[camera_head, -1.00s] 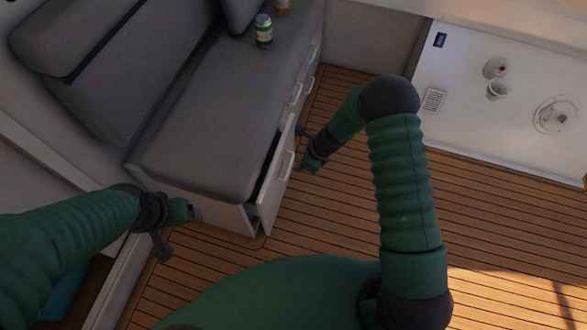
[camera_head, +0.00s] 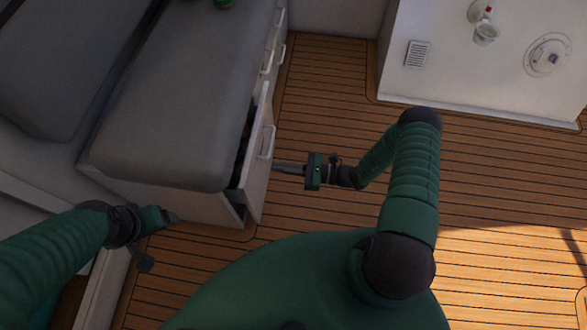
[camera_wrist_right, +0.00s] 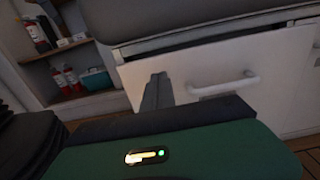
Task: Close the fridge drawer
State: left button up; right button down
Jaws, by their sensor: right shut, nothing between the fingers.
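The fridge drawer (camera_head: 258,165) is the near drawer in the grey bench's side; it stands partly open, with a dark gap behind its white front. Its handle (camera_head: 267,142) is a white bar. My right gripper (camera_head: 277,168) is shut and empty, its fingertips at the drawer front just below the handle. In the right wrist view the shut fingers (camera_wrist_right: 157,92) point at the white drawer front (camera_wrist_right: 190,75), left of the handle (camera_wrist_right: 225,86); whether they touch it I cannot tell. My left gripper (camera_head: 172,216) is near the bench's front corner; its jaws are too unclear to read.
The grey bench cushion (camera_head: 180,95) lies above the drawers, with a green can (camera_head: 223,3) at the top edge.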

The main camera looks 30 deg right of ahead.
aim_at(251, 164)
jog(key=b+x, duration=0.1)
jog(key=x, duration=0.5)
jog(key=shift+w+a, duration=0.1)
jog(key=shift+a, duration=0.15)
jog(key=x, duration=0.8)
jog(key=shift+r, duration=0.15)
